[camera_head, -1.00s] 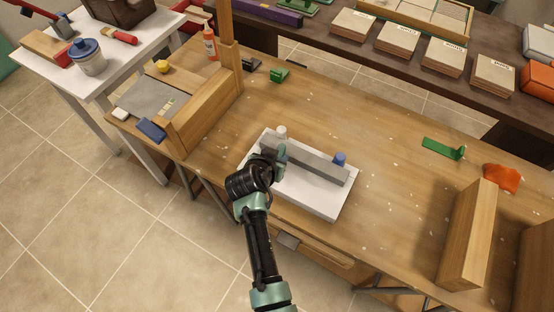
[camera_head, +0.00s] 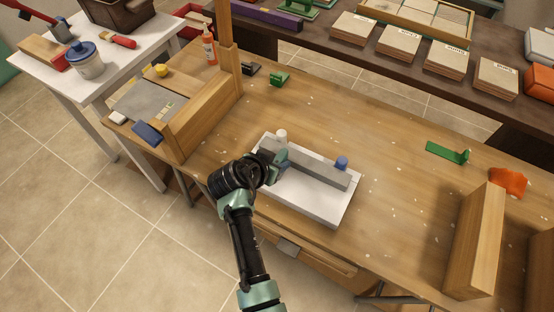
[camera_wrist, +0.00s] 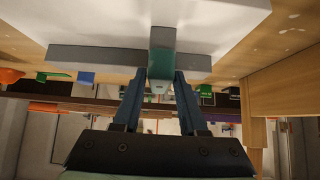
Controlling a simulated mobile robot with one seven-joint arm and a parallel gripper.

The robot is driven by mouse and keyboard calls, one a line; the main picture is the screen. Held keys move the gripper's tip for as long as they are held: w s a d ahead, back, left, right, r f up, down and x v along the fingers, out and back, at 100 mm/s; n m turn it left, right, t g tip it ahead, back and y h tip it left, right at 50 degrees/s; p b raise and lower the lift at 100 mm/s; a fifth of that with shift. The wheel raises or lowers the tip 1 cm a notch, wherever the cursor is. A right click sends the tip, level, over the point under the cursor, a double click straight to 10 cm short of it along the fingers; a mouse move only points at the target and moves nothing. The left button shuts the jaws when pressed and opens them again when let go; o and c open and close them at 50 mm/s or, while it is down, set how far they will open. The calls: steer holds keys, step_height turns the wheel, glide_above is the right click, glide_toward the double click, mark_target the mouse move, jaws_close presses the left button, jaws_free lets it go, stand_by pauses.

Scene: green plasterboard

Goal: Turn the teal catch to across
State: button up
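The teal catch (camera_wrist: 160,62) sits at the middle of a grey bar (camera_head: 318,171) on a white board (camera_head: 312,204). In the wrist view the catch lies between my fingertips, with no clear gap on either side, and crosses the line of the grey bar (camera_wrist: 90,55). My gripper (camera_wrist: 161,84) appears shut on it. In the head view my gripper (camera_head: 281,160) reaches the bar from the left, and my wrist and fingers hide part of the catch and the bar's left part. A white knob (camera_head: 281,135) and a blue knob (camera_head: 341,162) stand behind the bar.
The board lies on a wooden bench (camera_head: 390,190) with clear room to its right. A wooden frame (camera_head: 207,122) stands to the left and a wooden block (camera_head: 475,240) to the right. A green bracket (camera_head: 446,151) lies farther back.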

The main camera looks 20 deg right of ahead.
steer(key=shift+o, duration=1.1)
steer(key=v, duration=1.3)
